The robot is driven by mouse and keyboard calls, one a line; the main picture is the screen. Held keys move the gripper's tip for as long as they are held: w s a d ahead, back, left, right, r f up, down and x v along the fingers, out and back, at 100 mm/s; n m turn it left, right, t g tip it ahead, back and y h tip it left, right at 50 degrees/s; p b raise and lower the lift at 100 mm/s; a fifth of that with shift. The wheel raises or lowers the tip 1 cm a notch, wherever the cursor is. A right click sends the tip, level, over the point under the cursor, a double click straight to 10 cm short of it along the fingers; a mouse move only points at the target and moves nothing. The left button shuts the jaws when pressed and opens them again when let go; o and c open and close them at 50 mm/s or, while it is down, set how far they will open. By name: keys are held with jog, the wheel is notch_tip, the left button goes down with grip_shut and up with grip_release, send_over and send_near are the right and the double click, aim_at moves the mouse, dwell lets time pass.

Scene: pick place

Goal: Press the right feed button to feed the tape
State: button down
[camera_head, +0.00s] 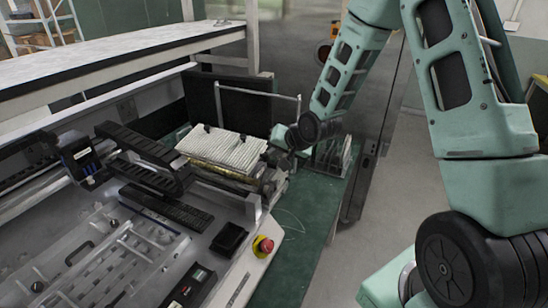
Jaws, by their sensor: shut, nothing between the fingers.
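My arm reaches down from the upper right, and my gripper (277,157) is a small dark shape at the right end of the white ridged block (222,148). It is shut with nothing in it. Its fingertips are hard to make out, and I cannot tell whether they touch anything. The block lies on a metal and dark unit at the back right of the machine (130,250). No feed button or tape can be clearly picked out at this size; the area by my gripper is partly hidden by my wrist.
A red emergency stop (264,246) on a yellow base sits at the machine's front right corner. A black box (229,238) is beside it. A green table (305,240) lies right of the machine, mostly bare. A long white shelf (110,65) overhangs the back left.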

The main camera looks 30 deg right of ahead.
jog(key=shift+f, duration=0.2)
jog(key=shift+r, duration=0.1)
jog(key=shift+r+p, duration=0.4)
jog(key=shift+r, duration=0.15)
notch_tip(320, 180, up, 6)
jog(key=p, duration=0.5)
dwell(0.4)
dwell(0.6)
